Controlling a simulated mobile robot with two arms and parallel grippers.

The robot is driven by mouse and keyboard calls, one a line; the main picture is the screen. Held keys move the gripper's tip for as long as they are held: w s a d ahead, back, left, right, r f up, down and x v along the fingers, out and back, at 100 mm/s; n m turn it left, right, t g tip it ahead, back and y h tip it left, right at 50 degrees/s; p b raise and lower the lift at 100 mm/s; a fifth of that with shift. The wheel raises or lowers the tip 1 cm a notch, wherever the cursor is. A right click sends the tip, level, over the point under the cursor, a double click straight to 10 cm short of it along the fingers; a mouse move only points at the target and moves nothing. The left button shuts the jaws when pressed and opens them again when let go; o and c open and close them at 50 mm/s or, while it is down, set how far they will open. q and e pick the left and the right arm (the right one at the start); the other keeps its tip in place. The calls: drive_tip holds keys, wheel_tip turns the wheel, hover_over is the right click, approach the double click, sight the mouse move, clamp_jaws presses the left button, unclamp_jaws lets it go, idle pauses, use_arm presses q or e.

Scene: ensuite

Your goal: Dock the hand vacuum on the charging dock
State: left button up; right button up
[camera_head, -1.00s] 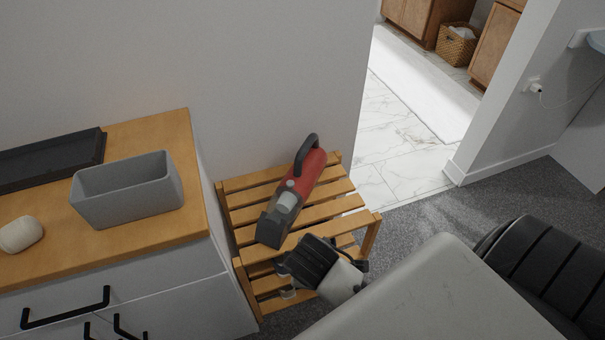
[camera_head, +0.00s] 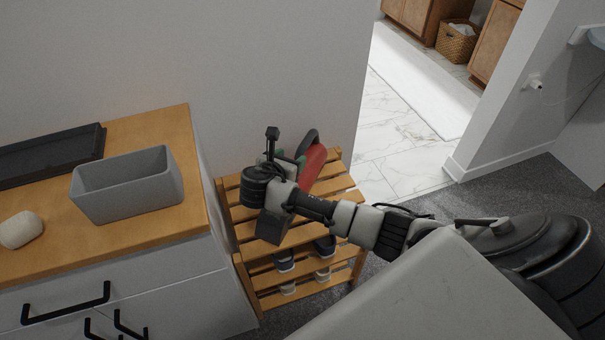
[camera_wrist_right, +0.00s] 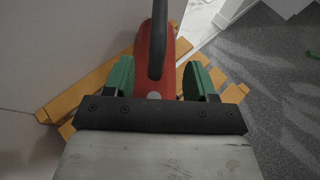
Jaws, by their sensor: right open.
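The red and dark grey hand vacuum (camera_head: 314,166) lies on the top of a slatted wooden rack (camera_head: 343,186). Its dark nozzle end points toward me, and my right arm hides its middle. My right gripper (camera_head: 283,160) is over the vacuum. In the right wrist view the green fingers of the gripper (camera_wrist_right: 157,80) are apart, one on each side of the red body (camera_wrist_right: 146,52) near the black handle (camera_wrist_right: 159,40). I cannot tell whether the fingers touch it. My left gripper is out of view. I cannot make out a charging dock.
A wooden-topped cabinet (camera_head: 150,128) stands left, with a grey bin (camera_head: 125,190), a black tray (camera_head: 50,156) and a whitish rounded object (camera_head: 20,230). Shoes (camera_head: 285,262) sit on the rack's lower shelf. A wall is behind; a doorway with marble floor (camera_head: 390,170) opens right.

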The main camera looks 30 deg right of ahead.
sight(300, 149)
drive_tip(key=x, duration=0.4)
drive_tip(key=shift+f+b, duration=0.1)
drive_tip(key=shift+b, duration=0.25)
drive_tip(key=x, duration=0.2)
drive_tip(key=b+x, duration=0.1)
drive_tip(key=x, duration=0.1)
drive_tip(key=shift+w+d, duration=0.4)
drive_tip(key=shift+d, duration=0.05)
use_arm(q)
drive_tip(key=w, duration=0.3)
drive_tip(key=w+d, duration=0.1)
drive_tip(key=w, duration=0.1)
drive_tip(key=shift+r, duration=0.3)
use_arm(e)
drive_tip(key=shift+c, duration=0.5)
clamp_jaws()
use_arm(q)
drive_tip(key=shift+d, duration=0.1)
